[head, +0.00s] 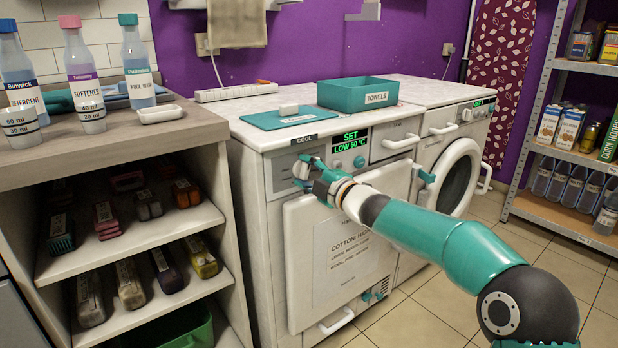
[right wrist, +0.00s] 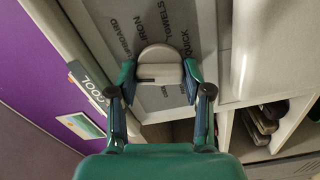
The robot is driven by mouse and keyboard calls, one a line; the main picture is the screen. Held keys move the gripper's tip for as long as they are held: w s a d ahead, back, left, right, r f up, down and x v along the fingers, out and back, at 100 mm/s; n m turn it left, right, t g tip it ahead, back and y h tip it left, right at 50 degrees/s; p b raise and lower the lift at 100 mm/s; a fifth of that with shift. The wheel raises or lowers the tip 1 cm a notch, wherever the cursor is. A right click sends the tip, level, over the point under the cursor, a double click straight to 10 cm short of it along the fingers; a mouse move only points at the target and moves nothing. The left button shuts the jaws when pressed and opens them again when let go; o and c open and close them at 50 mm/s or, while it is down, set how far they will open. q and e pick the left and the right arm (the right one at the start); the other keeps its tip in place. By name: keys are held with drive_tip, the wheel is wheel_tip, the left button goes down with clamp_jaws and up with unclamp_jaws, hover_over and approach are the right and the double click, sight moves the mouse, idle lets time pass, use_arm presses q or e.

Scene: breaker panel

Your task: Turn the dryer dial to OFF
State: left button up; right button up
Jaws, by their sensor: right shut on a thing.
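The dryer dial (right wrist: 160,58) is a round pale grey knob with a raised bar, on a grey panel printed with words such as IRON, TOWELS and QUICK. In the head view the dial (head: 300,169) is at the upper left of the dryer front, partly hidden by my gripper. My right gripper (head: 309,174) is shut on the dial; in the right wrist view its fingers (right wrist: 160,88) are on both sides of it. No OFF mark is readable. The dryer display (head: 350,141) reads SET, LOW 50 °C. My left gripper is not in view.
A COOL tag (head: 305,139) is above the dial. A teal TOWELS box (head: 357,94) and a flat teal board (head: 275,118) are on top. The white dryer door (head: 338,250) is below my right arm. A shelf unit (head: 190,130) stands close on the left.

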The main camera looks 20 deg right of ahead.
drive_tip(key=shift+f+n+b, duration=0.25)
drive_tip(key=shift+n, duration=0.4)
drive_tip(key=shift+f+n+b, duration=0.2)
drive_tip(key=shift+n, duration=0.45)
drive_tip(key=o, duration=1.1)
drive_tip(key=shift+r, duration=0.2)
drive_tip(key=v, duration=1.2)
